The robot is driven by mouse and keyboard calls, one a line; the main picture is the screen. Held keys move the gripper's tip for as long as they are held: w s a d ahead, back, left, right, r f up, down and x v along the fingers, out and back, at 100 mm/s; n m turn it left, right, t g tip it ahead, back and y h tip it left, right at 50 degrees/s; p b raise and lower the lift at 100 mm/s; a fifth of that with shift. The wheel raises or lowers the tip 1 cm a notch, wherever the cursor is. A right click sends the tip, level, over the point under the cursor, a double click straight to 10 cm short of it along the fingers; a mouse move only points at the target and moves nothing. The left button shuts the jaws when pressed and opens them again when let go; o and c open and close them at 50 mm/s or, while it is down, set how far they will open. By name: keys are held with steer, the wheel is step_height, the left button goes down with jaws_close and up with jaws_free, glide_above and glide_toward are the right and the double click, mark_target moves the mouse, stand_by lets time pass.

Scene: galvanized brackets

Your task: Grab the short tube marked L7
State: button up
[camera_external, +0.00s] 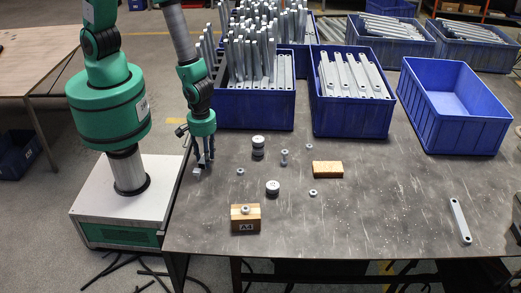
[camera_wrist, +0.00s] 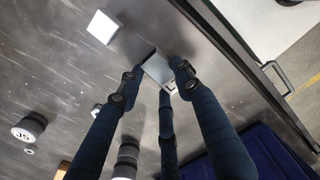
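My gripper (camera_external: 203,162) points down over the table's left edge. In the wrist view its dark blue fingers (camera_wrist: 157,72) surround a small grey, square-edged metal piece (camera_wrist: 157,69) with an open, hollow-looking end. The fingertips are at or very near its sides; I cannot tell whether they grip it. A small grey piece (camera_external: 196,172) also shows below the fingers in the external view. A pale square piece (camera_wrist: 103,27) lies apart from the fingers in the wrist view. I can read no L7 mark on any piece.
A block marked A4 (camera_external: 245,226) is in front. Blue crates (camera_external: 253,108) line the back; one (camera_external: 455,130) is empty. A bracket (camera_external: 460,221) lies far right.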

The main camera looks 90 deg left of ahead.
steer(key=shift+c, duration=1)
steer(key=shift+r, duration=0.55)
steer(key=r, duration=0.1)
steer(key=r+p, duration=0.1)
steer(key=shift+s+a+r, duration=0.1)
steer(key=shift+s+r, duration=0.15)
steer(key=shift+r, duration=0.15)
steer(key=s+a+p, duration=0.1)
steer(key=s+a, duration=0.2)
steer(key=s, duration=0.3)
steer(key=s+a+r+p, duration=0.1)
steer(key=s+a, duration=0.3)
steer(key=s, duration=0.3)
steer(key=shift+s+a+p, duration=0.25)
steer(key=shift+a+p, duration=0.05)
steer(key=shift+p, duration=0.05)
